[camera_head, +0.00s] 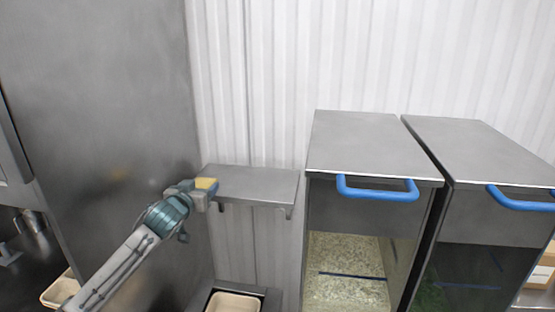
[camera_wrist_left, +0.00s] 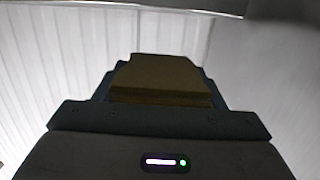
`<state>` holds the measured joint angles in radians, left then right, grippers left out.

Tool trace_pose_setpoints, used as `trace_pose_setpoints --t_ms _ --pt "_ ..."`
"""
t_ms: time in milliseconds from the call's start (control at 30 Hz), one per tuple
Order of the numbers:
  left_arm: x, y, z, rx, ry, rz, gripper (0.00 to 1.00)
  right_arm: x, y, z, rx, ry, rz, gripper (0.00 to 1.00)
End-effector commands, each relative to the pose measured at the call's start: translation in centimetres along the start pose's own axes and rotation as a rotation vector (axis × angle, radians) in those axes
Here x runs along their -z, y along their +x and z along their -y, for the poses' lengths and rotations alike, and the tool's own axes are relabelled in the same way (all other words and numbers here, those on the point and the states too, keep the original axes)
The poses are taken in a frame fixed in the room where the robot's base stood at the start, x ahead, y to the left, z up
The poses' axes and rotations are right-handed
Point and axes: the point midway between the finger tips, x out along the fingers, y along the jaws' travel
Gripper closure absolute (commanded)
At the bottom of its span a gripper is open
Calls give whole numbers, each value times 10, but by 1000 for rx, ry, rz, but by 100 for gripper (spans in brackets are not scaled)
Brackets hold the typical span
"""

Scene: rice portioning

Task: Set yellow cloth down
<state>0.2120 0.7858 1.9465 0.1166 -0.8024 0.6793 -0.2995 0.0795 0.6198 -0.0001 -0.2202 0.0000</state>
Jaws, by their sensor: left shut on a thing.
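The yellow cloth (camera_head: 206,183) shows as a small folded block at the tip of my left gripper (camera_head: 203,190). The gripper is shut on it, at the left end of a small metal wall shelf (camera_head: 258,184). I cannot tell from the head view whether the cloth touches the shelf. In the left wrist view the cloth (camera_wrist_left: 160,76) looks dark brown and flat-stacked, held at the end of the gripper (camera_wrist_left: 160,100). My right gripper is not in view.
Two metal bins (camera_head: 370,145) with blue handles (camera_head: 378,190) stand to the right; the nearer one shows grain behind its clear front. A beige tray (camera_head: 233,302) sits below the shelf. A tall metal panel (camera_head: 110,100) stands close on the left. The shelf's right part is bare.

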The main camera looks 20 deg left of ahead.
Motion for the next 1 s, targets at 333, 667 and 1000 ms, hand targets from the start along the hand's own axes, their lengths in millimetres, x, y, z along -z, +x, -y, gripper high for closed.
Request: trace_pose_setpoints --t_ms 333,667,1000 --pt "-61 -11 -38 -70 2 6 59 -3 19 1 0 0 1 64" --pt "-201 -72 -144 -243 24 5 59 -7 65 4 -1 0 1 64" --pt "-290 -153 -216 -297 31 3 59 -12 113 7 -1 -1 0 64"
